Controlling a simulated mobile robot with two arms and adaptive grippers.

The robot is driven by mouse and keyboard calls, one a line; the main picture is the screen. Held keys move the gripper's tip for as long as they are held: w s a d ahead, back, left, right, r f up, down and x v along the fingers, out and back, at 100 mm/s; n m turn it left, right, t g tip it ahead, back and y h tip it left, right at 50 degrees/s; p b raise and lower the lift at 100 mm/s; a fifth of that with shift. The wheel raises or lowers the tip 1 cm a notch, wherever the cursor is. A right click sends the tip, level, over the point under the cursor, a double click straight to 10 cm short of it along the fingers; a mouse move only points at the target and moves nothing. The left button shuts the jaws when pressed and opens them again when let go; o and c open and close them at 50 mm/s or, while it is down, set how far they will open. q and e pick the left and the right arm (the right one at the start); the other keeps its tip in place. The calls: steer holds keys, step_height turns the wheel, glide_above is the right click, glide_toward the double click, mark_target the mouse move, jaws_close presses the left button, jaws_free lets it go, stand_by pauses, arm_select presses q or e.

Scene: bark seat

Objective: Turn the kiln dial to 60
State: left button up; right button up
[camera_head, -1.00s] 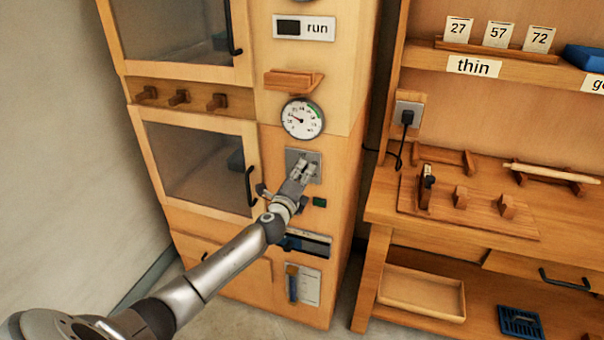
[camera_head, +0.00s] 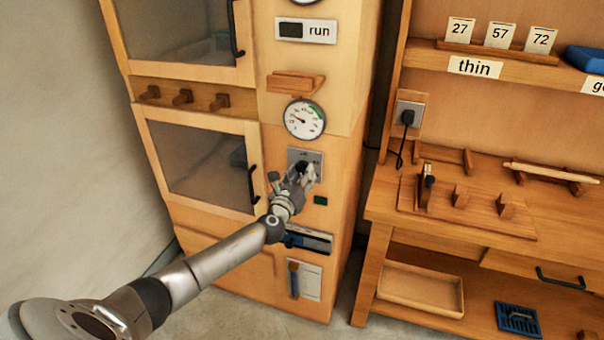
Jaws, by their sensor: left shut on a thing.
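The kiln (camera_head: 343,95) is a tall light wooden cabinet with two glass doors. A grey metal dial plate (camera_head: 296,155) sits on its front panel, below a round white gauge (camera_head: 304,120). My left gripper (camera_head: 304,172) is at this plate, with its fingers shut on the kiln dial, which the fingers mostly hide. The dial's marks and setting cannot be read. The gauge has a dark needle and a green band at its upper right. My right gripper is not in view.
A small wooden ledge (camera_head: 296,82) juts out above the gauge. A green button (camera_head: 320,200) is just right of my left gripper, and a door handle (camera_head: 253,185) is to its left. A wooden workbench (camera_head: 520,210) stands at the right.

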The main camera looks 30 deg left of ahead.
arm_select(q)
steer(key=shift+s+a+f+m+p, duration=0.1)
steer(key=shift+m+p, duration=0.15)
steer(key=shift+m, duration=0.55)
steer(key=shift+f+m+p, duration=0.1)
steer(key=shift+m+p, duration=0.1)
steer(key=shift+m, duration=0.6)
steer(key=o, duration=0.9)
steer(key=shift+r, duration=0.1)
steer(key=shift+s, duration=0.1)
steer(key=v, duration=1.1)
steer(key=shift+s, duration=0.4)
